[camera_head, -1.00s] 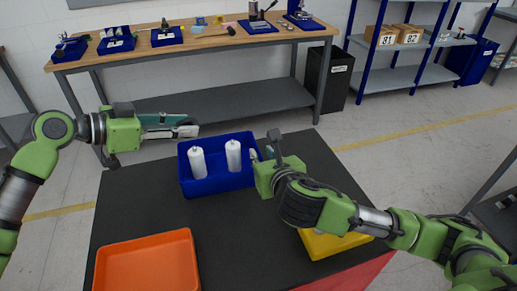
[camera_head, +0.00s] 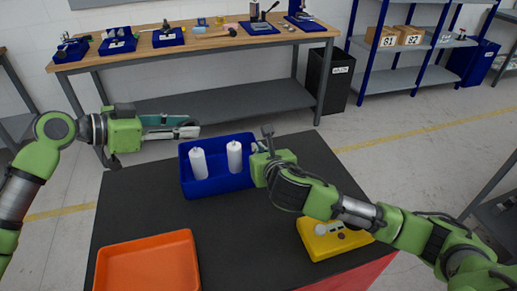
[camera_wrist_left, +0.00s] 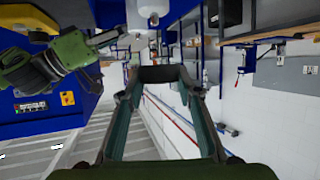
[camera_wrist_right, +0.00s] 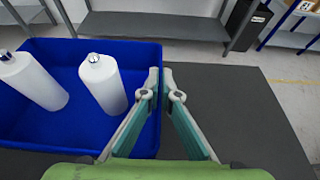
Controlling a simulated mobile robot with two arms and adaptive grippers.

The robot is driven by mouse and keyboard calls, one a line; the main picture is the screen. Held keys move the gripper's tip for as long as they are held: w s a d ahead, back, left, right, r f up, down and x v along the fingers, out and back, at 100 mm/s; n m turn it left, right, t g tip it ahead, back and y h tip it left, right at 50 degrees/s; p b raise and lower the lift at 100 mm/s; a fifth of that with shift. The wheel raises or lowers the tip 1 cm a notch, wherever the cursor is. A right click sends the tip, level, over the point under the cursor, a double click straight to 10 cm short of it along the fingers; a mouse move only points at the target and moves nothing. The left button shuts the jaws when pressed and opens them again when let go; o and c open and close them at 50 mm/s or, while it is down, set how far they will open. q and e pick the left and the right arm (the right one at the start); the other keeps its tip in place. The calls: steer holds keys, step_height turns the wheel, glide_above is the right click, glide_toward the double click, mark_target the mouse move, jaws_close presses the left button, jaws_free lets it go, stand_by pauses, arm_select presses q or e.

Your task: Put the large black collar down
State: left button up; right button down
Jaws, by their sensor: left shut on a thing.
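My left gripper (camera_head: 190,127) is held out to the left of the blue bin, above the floor beyond the black table. In the left wrist view it is shut on a dark piece, apparently the large black collar (camera_wrist_left: 164,73), held between its fingertips. The collar's full shape is hard to make out, and it is not clear in the head view. My right gripper (camera_wrist_right: 161,78) has its fingertips together with nothing seen between them. It is at the right rim of the blue bin (camera_head: 217,187).
Two white bottles (camera_head: 198,164) (camera_head: 234,156) stand in the blue bin. An orange tray (camera_head: 147,265) is at the front left of the black table (camera_head: 245,235). The middle is clear.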

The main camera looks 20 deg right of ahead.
arm_select(q)
step_height(320, 180, up, 5)
step_height(320, 180, down, 9)
stand_by(0.6)
steer(key=shift+f, duration=0.4)
steer(key=shift+f, duration=0.25)
steer(key=o, duration=1.1)
steer(key=shift+c, duration=0.2)
steer(key=r+v, duration=0.1)
steer(key=v, duration=1.1)
